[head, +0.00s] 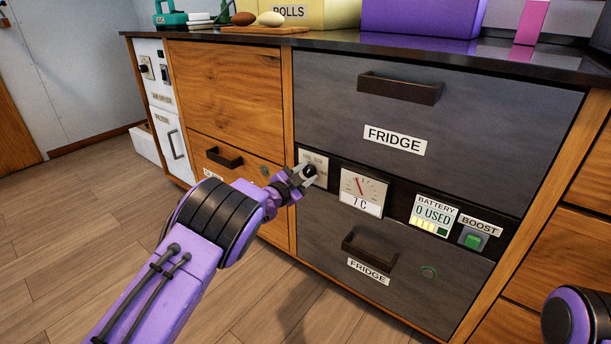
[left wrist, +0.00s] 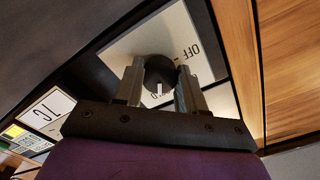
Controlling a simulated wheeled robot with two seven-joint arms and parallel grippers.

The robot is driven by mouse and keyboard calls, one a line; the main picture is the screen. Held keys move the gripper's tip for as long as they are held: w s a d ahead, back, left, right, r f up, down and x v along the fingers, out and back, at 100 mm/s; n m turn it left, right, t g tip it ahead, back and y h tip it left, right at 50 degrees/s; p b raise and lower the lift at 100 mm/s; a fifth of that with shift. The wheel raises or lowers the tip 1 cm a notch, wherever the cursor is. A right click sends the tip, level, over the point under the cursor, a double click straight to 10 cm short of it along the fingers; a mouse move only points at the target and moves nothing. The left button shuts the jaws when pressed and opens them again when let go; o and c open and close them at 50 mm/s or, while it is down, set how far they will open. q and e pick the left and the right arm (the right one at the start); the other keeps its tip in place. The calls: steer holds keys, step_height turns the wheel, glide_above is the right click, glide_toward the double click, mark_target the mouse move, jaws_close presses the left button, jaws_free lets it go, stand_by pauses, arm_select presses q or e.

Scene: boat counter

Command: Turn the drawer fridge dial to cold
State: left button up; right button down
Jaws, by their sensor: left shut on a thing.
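The drawer fridge has two grey drawers, an upper one (head: 430,110) and a lower one (head: 390,265), both labelled FRIDGE and both closed. The dial is a dark round knob (left wrist: 159,72) on a pale plate (head: 316,160) left of the gauge. A white mark shows on the knob; OFF is readable on the plate, other lettering is partly hidden. My left gripper (head: 303,175) is shut on the knob, one finger on each side in the left wrist view (left wrist: 160,88).
Right of the gauge are a battery panel (head: 433,216) reading 0 USED and a green BOOST button (head: 473,240). Drawer handles (head: 399,88) stick out above and below the panel. Wooden drawers (head: 226,92) stand left. The floor (head: 80,240) in front is clear.

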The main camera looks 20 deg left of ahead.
arm_select(q)
steer(key=shift+f, duration=0.15)
steer(key=o, duration=1.1)
steer(key=shift+c, duration=0.2)
steer(key=shift+s, duration=0.1)
steer(key=shift+s+a, duration=0.15)
steer(key=shift+s, duration=0.2)
steer(key=p+v, duration=0.3)
steer(key=v, duration=0.6)
steer(key=shift+s, duration=0.3)
